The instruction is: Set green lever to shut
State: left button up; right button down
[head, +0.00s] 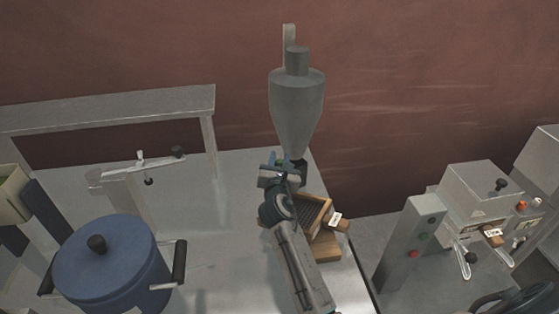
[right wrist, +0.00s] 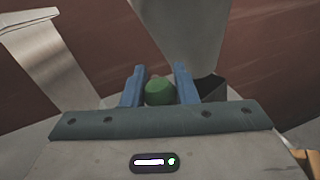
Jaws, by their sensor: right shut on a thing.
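The green lever (right wrist: 159,92) shows its rounded green end between the two blue fingers of my right gripper (right wrist: 160,84) in the right wrist view. The fingers are shut on it. In the head view my right gripper (head: 281,166) is at the lower end of the grey cone-shaped filler hopper (head: 296,105), where only a trace of green shows. The rest of the lever is hidden by the gripper, so I cannot tell its angle. My left gripper is not in view.
A wooden box (head: 314,212) stands beside my right forearm. A blue lidded pot (head: 110,262) stands at the left on the metal table (head: 215,265). A raised shelf (head: 110,108) is behind it. A grey machine (head: 475,190) stands at the right.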

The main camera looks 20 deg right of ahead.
jog(key=shift+s+f, duration=0.15)
jog(key=shift+f, duration=0.35)
jog(key=shift+s+a+f, duration=0.1)
jog(key=shift+s+f, duration=0.1)
jog(key=shift+f, duration=0.9)
jog(key=shift+s+a+f, duration=0.1)
jog(key=shift+s+f, duration=0.05)
jog(key=shift+f, duration=1)
jog(key=c, duration=1.1)
grip_release()
jog(key=shift+w+d, duration=0.1)
jog(key=shift+c, duration=0.2)
jog(key=shift+r, duration=0.2)
